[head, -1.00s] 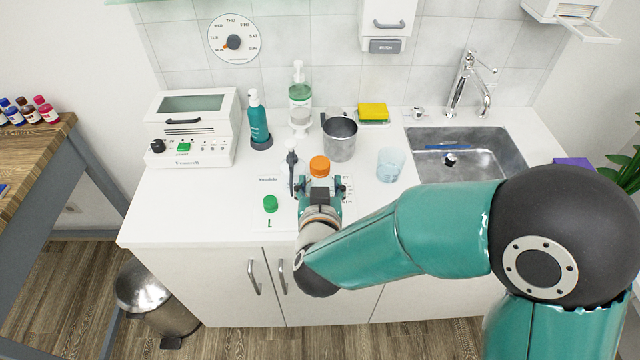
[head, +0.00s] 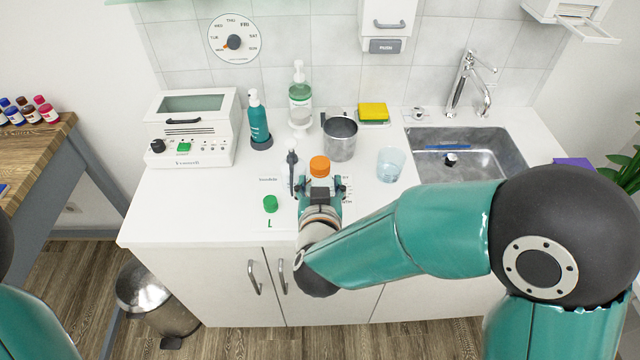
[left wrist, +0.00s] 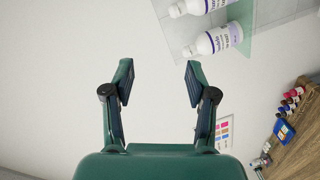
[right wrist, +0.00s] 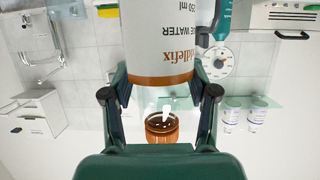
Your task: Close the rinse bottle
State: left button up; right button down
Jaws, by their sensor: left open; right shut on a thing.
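The rinse bottle shows large in the right wrist view (right wrist: 158,35), white, with upside-down lettering that includes "WATER" and an orange band at its end. My right gripper (right wrist: 158,74) is shut on it, with a finger on each side. In the head view an orange top (head: 319,166) stands just beyond the right gripper (head: 320,187), which hides the body below. I cannot tell how the top sits on the bottle. My left gripper (left wrist: 158,82) is open and empty, facing a pale wall; its jaws are outside the head view.
A green cap (head: 270,203) is left of the right gripper, a slender dark-topped object (head: 291,165) close beside it. A metal mug (head: 340,140) and a clear cup (head: 390,164) stand behind and to the right. The sink (head: 500,160) is right.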

pick_arm(q)
jog(key=w+d+f+m+g+h, duration=0.15)
jog(key=d+f+g, duration=0.25)
jog(key=d+f, duration=0.6)
jog(key=m+g, duration=0.3)
jog(key=g, duration=1)
send_over(320, 162)
notch_tip(320, 162, down, 21)
jog(key=shift+f, duration=0.1)
jog(key=shift+f, duration=0.1)
jog(key=shift+f, duration=3.9)
